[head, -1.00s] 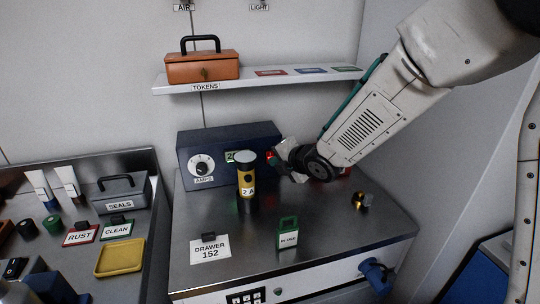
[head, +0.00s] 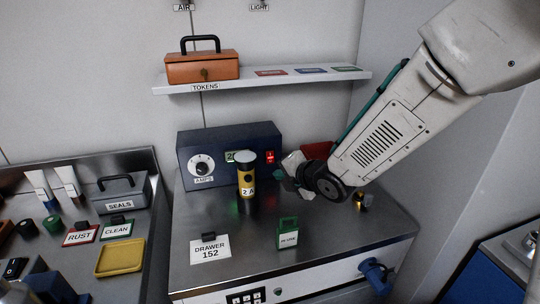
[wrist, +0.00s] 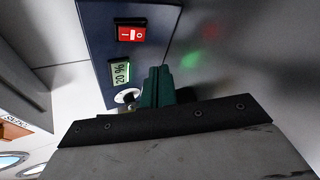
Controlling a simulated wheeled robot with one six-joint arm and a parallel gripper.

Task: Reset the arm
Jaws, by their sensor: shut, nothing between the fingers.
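My gripper (head: 281,175) hangs over the steel bench, to the right of the amps box, with its jaws closed and nothing held. In the wrist view its green fingers (wrist: 157,87) are together, in front of the dark blue amps box (wrist: 95,40). The amps box (head: 220,142) stands at the back of the bench with a dial, a green display and a lit red switch (head: 270,157). The red switch also shows in the wrist view (wrist: 131,33), near a display reading about 20 %. My arm (head: 385,130) reaches in from the upper right.
A black and yellow cylinder (head: 246,178) marked 2 A stands before the box. A green tag (head: 287,232) and a Drawer 152 label (head: 210,249) are in front. A small brass item (head: 359,197) is partly behind my arm. A shelf (head: 300,79) runs above.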

